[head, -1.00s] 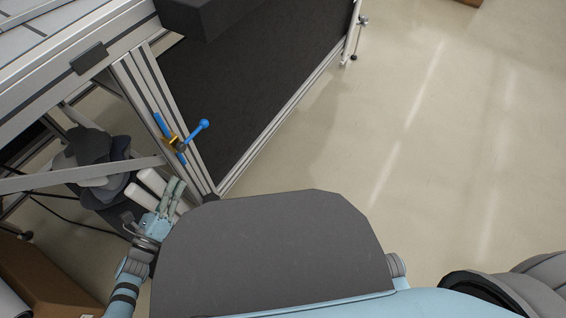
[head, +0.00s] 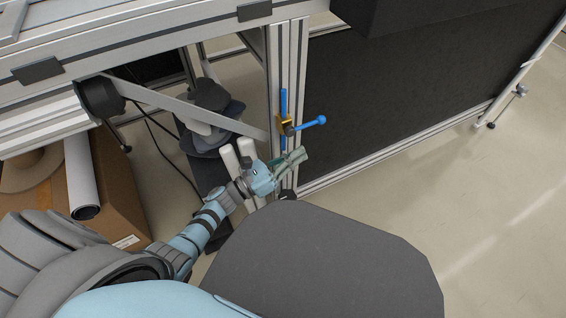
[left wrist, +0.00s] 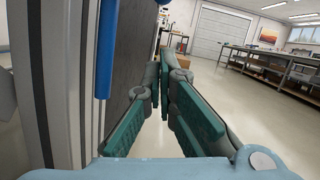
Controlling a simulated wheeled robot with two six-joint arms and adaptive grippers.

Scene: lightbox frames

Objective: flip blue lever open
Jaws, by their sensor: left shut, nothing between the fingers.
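The blue lever (head: 308,124) with a round knob sits on a yellow and dark mount (head: 285,122) on a vertical aluminium post of the frame. Its arm points to the right, slightly upward, in the head view. My left gripper (head: 300,157) is shut and empty, just below the lever and in front of the post. In the left wrist view, the green fingers (left wrist: 163,72) come together at the tips. A blue rod (left wrist: 107,48) runs down the post to their left, apart from them. My right gripper is not in view.
A dark panel (head: 400,100) fills the frame right of the post. A cardboard box (head: 115,205) with a white roll stands at the left, under the bench. Open floor (head: 500,215) lies to the right.

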